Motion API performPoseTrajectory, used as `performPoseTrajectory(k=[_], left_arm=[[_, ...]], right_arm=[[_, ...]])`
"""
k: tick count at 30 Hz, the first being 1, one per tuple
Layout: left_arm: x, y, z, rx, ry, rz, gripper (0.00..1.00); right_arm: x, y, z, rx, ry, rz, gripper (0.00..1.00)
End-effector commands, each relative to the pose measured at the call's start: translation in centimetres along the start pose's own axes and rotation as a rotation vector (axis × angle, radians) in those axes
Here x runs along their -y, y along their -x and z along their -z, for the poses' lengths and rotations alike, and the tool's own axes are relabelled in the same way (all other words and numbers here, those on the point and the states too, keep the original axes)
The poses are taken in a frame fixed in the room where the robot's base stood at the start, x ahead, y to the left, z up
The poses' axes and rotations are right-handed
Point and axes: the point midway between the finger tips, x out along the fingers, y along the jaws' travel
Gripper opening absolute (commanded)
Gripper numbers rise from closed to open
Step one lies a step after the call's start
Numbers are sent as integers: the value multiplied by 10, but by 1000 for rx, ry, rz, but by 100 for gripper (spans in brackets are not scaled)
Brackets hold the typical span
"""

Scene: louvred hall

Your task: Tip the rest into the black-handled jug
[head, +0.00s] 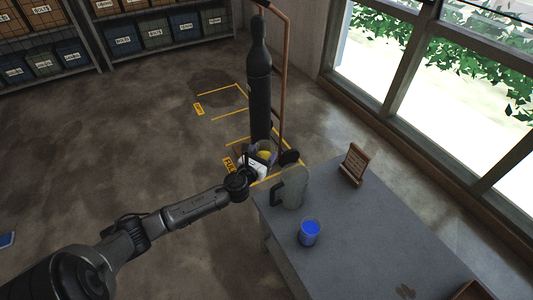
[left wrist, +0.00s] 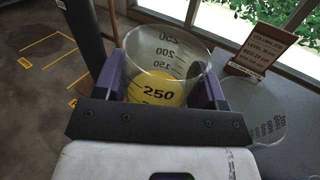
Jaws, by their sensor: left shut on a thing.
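My left gripper (head: 262,153) is shut on a clear graduated beaker (left wrist: 165,58) with yellow liquid (left wrist: 155,92) low inside. The purple fingers grip it from both sides in the left wrist view; it looks roughly upright. In the head view it is small and partly hidden by the gripper. The black-handled jug (head: 293,187), clear and greyish, stands at the table's far left corner, just right of and below the gripper. I see no coloured liquid in it. A clear graduated vessel, apparently this jug, shows right of the beaker in the left wrist view (left wrist: 258,112). My right gripper is out of view.
A cup of blue liquid (head: 310,233) stands on the grey table (head: 365,230) near the jug. A wooden sign (head: 354,164) stands farther right. A tall black cylinder (head: 259,95) on a trolley stands behind the gripper. Much of the table's middle is clear.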

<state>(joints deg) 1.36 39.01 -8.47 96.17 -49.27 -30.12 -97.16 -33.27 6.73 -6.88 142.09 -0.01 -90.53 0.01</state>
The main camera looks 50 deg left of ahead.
Motion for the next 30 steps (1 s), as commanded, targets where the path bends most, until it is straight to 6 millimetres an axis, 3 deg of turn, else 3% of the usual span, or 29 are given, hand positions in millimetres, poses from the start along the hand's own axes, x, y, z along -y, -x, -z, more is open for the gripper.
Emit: performPoseTrajectory(k=[8, 17, 23, 30], left_arm=[[8, -1, -1, 3, -437, -2, 32], [43, -1, -14, 3, -838, -5, 32], [41, 0, -11, 1, -828, -5, 32], [43, 0, -14, 0, -884, -5, 32]], right_arm=[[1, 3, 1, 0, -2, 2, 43], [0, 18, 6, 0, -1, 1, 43], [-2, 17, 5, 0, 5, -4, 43], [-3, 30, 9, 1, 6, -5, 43]])
